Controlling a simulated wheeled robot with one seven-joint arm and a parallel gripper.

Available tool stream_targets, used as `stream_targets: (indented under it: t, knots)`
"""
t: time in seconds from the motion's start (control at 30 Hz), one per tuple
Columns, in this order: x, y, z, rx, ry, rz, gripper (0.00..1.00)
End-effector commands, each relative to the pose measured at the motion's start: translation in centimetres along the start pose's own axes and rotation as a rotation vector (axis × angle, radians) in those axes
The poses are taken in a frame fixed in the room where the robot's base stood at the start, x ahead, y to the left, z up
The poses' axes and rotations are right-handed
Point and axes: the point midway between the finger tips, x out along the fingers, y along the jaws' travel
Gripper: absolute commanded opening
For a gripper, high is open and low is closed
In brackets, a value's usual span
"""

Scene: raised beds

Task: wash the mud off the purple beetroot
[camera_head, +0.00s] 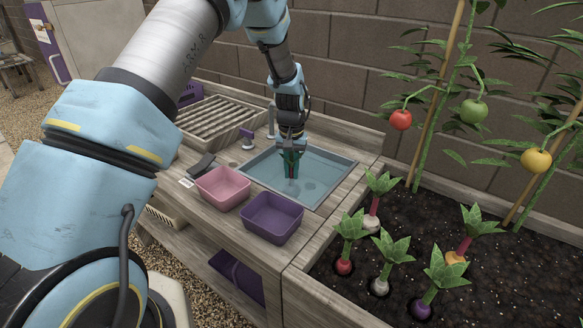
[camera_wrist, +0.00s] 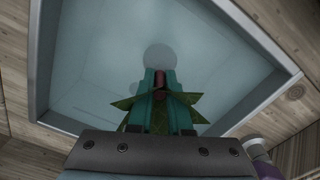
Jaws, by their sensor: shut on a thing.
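My gripper (camera_head: 291,160) points down into the sink (camera_head: 334,198), its fingers around a leafy plant top. In the wrist view the teal fingers (camera_wrist: 160,92) are shut on a reddish stem (camera_wrist: 161,84) with green leaves (camera_wrist: 190,108) beside them. The root under the fingers is not clearly visible, so I cannot tell its colour or whether mud is on it. A pale round shape (camera_wrist: 160,57) shows past the fingertips; I cannot tell if it is the root or part of the sink. A purple beetroot (camera_head: 421,309) with green leaves sits in the soil at the lower right.
A pink tub (camera_head: 222,189) and a purple tub (camera_head: 272,219) stand at the sink's front edge. A tap (camera_head: 271,122) and a slatted rack (camera_head: 214,120) are behind and left. The soil bed (camera_head: 480,295) holds several root vegetables; tomato plants (camera_head: 401,120) rise behind.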

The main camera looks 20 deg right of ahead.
Motion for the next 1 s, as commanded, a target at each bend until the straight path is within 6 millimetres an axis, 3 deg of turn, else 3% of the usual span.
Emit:
stream_targets:
  t: [0.57, 1.0]
  knots:
    - [0.5, 0.2, 0.1, 0.001, 0.001, 0.000, 0.00]
    - [0.5, 3.0, 1.4, 0.002, -0.001, 0.000, 0.00]
